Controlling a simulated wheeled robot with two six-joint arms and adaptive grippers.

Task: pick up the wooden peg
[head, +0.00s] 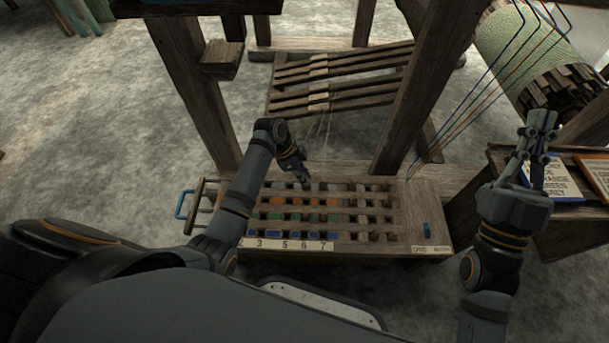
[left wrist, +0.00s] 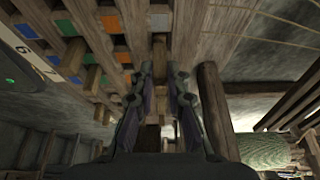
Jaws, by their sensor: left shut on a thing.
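My left gripper (head: 305,182) is low over the back edge of the wooden peg board (head: 390,243), near its middle. In the left wrist view its two fingers (left wrist: 160,95) are closed in on a wooden peg (left wrist: 158,62), a narrow brown upright piece between them. The fingers hide much of the peg, and I cannot tell whether it still sits in a hole. My right gripper (head: 540,125) is raised at the right, far from the board. Its fingers stand close together, and the gap between them is unclear.
The board has rows of square holes, some marked orange, green and blue, and a numbered strip (head: 290,245) in front. Loom posts (head: 405,95) rise behind it. A side table (head: 560,225) with cards stands at the right, below a green roll (head: 520,45).

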